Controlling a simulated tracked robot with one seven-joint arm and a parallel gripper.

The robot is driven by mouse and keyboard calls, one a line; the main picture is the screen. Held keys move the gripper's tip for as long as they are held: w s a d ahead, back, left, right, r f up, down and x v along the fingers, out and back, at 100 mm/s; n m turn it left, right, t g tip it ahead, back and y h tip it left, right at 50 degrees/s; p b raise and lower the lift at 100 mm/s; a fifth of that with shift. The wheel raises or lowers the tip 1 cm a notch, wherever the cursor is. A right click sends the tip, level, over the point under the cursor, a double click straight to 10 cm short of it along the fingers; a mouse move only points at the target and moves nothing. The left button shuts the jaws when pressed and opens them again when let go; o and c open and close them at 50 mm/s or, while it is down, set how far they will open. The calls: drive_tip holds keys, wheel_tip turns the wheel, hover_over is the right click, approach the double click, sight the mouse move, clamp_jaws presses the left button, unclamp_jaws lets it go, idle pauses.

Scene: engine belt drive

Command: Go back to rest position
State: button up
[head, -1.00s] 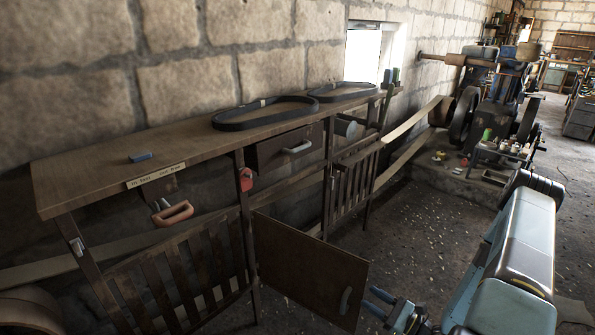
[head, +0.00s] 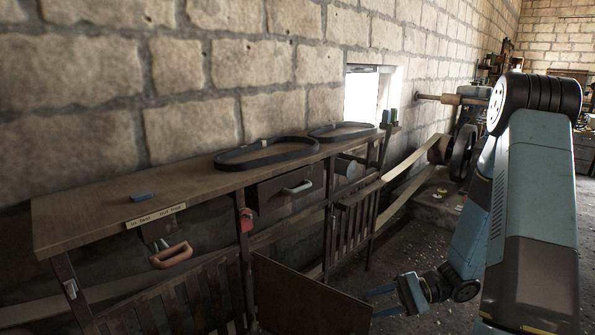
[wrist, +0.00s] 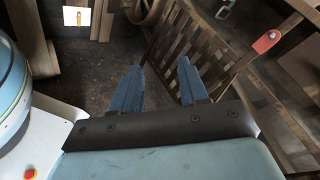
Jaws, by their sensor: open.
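My gripper (head: 384,301) is low in the head view, to the right of the open cabinet door (head: 305,296). In the wrist view its two blue fingers (wrist: 160,85) are apart, with nothing between them but the dark floor. My arm rises on the right side of the head view and covers part of the engine (head: 465,145) behind it.
A long wooden bench (head: 85,210) runs along the stone wall, with two black belts (head: 240,164) and a blue block (head: 143,197) on top.

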drive_tip(key=s+d+r+n+t+h, duration=0.1)
drive_tip(key=s+r+n+t+h, duration=0.1)
drive_tip(key=r, duration=0.8)
drive_tip(key=s+d+r+n+t+h, duration=0.1)
drive_tip(key=s+r+n+t+h, duration=0.1)
drive_tip(key=s+r+n+h, duration=0.2)
drive_tip(key=s+d+r+n+t+h, duration=0.1)
drive_tip(key=s+r+n+t+h, duration=0.2)
drive_tip(key=s+r+h, duration=0.4)
drive_tip(key=shift+s+r+n+h, duration=0.3)
drive_tip(key=shift+r+h, duration=1)
drive_tip(key=shift+r, duration=3.3)
drive_tip(key=shift+w+d, duration=0.1)
